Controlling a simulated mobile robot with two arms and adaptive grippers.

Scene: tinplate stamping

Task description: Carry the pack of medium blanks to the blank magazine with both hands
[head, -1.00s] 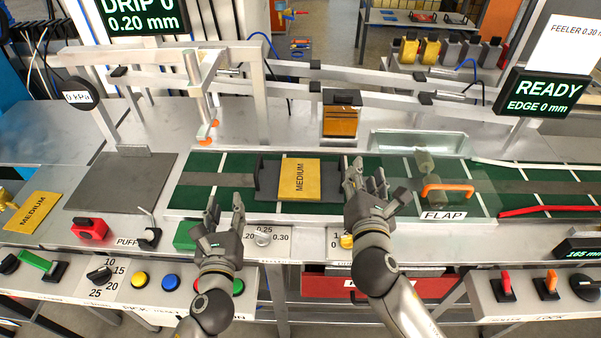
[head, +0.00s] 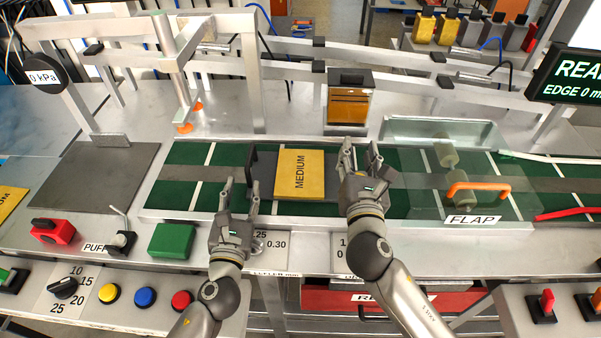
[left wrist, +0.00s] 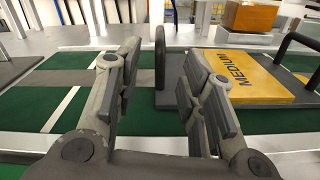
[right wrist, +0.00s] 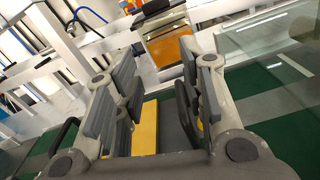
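The pack of medium blanks (head: 306,174) is a flat yellow stack marked MEDIUM on a dark grey carrier (head: 264,182), which lies on the green conveyor. An upright dark handle (head: 252,165) stands at the carrier's left end; the right handle (left wrist: 298,45) shows in the left wrist view. My left gripper (head: 241,190) is open and empty, its fingers either side of the left handle in the wrist view but short of it. My right gripper (head: 361,160) is open at the carrier's right end and hides the handle there. I cannot tell which fixture is the blank magazine.
A dark-framed box with orange-brown content (head: 348,103) stands behind the conveyor. A clear cover with an orange handle (head: 478,187) is to the right, marked FLAP. A suction-cup post (head: 180,80) stands back left. A green block (head: 172,241) and buttons line the front.

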